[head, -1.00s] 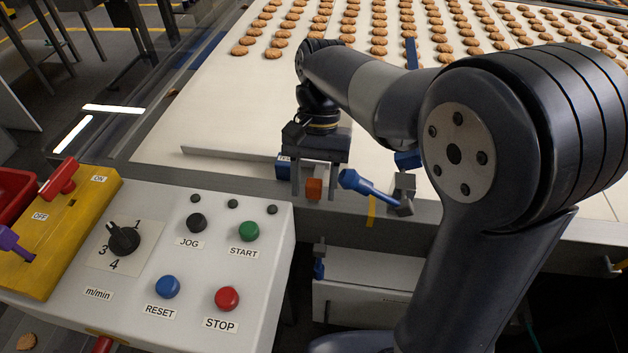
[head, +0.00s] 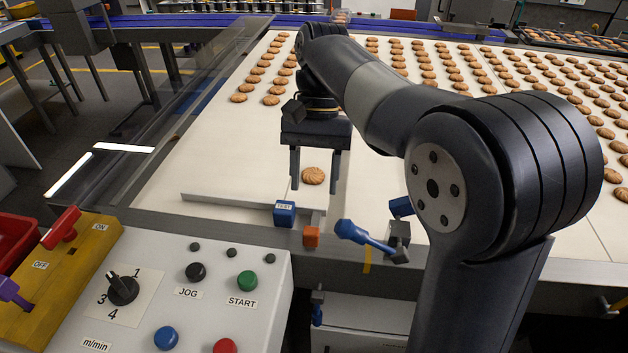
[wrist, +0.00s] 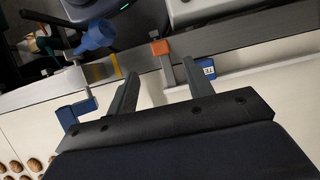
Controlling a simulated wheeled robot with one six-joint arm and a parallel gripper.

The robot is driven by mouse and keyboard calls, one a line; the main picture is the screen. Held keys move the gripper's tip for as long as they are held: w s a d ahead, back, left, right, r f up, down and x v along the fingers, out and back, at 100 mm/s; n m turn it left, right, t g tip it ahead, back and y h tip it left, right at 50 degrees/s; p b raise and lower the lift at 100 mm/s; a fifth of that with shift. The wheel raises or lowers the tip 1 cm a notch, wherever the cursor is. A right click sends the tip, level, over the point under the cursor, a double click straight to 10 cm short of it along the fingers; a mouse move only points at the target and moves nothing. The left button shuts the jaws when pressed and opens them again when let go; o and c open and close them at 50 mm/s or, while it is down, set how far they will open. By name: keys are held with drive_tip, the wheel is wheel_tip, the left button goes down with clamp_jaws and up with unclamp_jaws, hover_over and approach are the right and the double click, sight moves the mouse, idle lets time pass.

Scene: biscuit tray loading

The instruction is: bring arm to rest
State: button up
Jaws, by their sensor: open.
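My gripper (head: 314,190) is open above the front left of the white conveyor belt (head: 240,140), its two fingers pointing down and apart. In the wrist view my gripper (wrist: 158,80) has nothing between its fingers. In the head view a round biscuit (head: 313,176) shows between the fingers. It seems to lie on the surface behind them, but I cannot tell its exact depth. My arm reaches in from the right and hides part of the belt.
A blue TEST block (head: 285,214), an orange block (head: 311,237) and a blue-handled lever (head: 362,236) line the belt's front edge. A control panel (head: 220,290) with buttons stands front left. Rows of biscuits (head: 430,75) cover the far belt.

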sight(311, 230)
drive_tip(key=b+x, duration=0.2)
drive_tip(key=x, duration=0.9)
drive_tip(key=shift+f, duration=0.15)
drive_tip(key=shift+w+b, duration=0.3)
drive_tip(key=shift+b, duration=0.45)
drive_tip(key=shift+r, duration=0.2)
drive_tip(key=shift+s+r+p, duration=0.1)
drive_tip(key=shift+r+p, duration=0.1)
drive_tip(key=shift+p, duration=0.35)
